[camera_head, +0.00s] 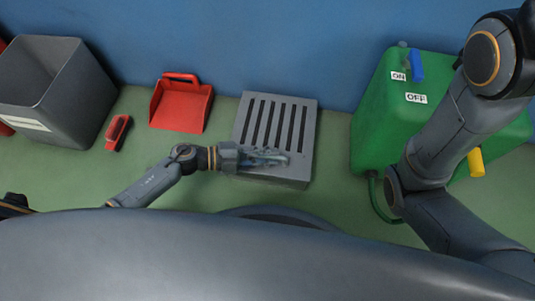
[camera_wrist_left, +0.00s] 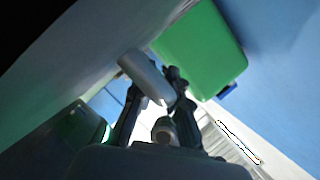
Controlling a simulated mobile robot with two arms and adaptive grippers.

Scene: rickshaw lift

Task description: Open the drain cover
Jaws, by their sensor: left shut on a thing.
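The drain cover (camera_head: 262,118) is a grey slotted grate on a grey block against the blue wall, in the middle of the head view. My left gripper (camera_head: 280,158) lies across its near edge, coming from the left. In the left wrist view, a grey bar (camera_wrist_left: 143,75), seemingly the cover's handle, lies between the fingers of my left gripper (camera_wrist_left: 150,105), which is shut on it. The fingers hide the exact contact in the head view. I cannot tell whether the cover is tilted. My right arm crosses the right side; its gripper is out of view.
A green tank (camera_head: 378,125) with ON and OFF labels and a yellow spout (camera_head: 476,163) stands right of the drain. A red dustpan (camera_head: 181,106), a red brush (camera_head: 118,132) and a grey bin (camera_head: 62,95) are to the left. Green floor between is clear.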

